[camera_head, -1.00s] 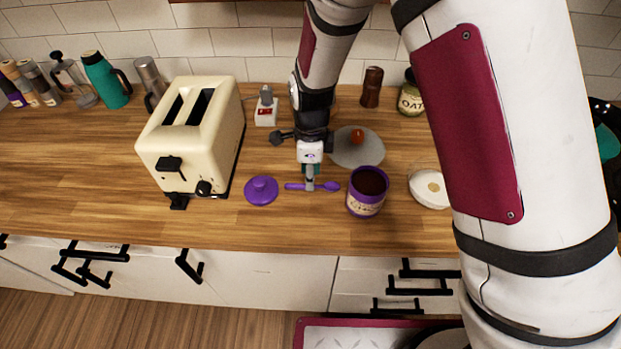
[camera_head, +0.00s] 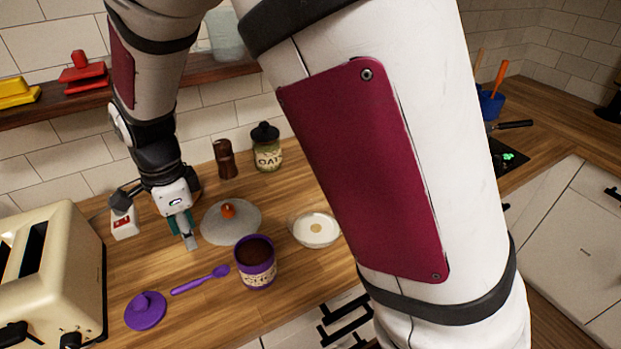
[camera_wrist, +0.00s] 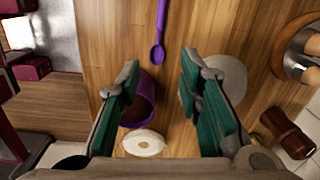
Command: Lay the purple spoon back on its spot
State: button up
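The purple spoon (camera_head: 201,280) lies flat on the wooden counter, between the purple lid (camera_head: 145,310) and the purple jar (camera_head: 255,263) of dark contents. In the wrist view the spoon (camera_wrist: 159,32) lies beyond my fingertips, with nothing of it between them. My gripper (camera_head: 190,241) is above the counter, behind the spoon and apart from it. In the wrist view my gripper (camera_wrist: 158,85) has its two green-padded fingers spread wide, with nothing held. No marked spot for the spoon can be made out.
A cream toaster (camera_head: 55,275) stands at the left. A grey round lid with an orange knob (camera_head: 231,222) lies close to my gripper. A white bowl (camera_head: 314,230), an oat jar (camera_head: 267,147) and a brown grinder (camera_head: 225,158) are farther right and back.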

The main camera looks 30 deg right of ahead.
jog(key=s+d+r+n+t, duration=0.2)
jog(key=s+d+r+n, duration=0.45)
jog(key=r, duration=0.25)
jog(key=s+d+r+n+t, duration=0.1)
jog(key=s+d+r+n, duration=0.4)
jog(key=d+r, duration=0.3)
jog(key=s+d+r+n+t, duration=0.2)
jog(key=s+d+n, duration=0.2)
jog(key=s, duration=0.3)
jog(key=shift+s+d+n, duration=0.25)
jog(key=shift+d+n, duration=0.1)
jog(key=shift+n, duration=0.2)
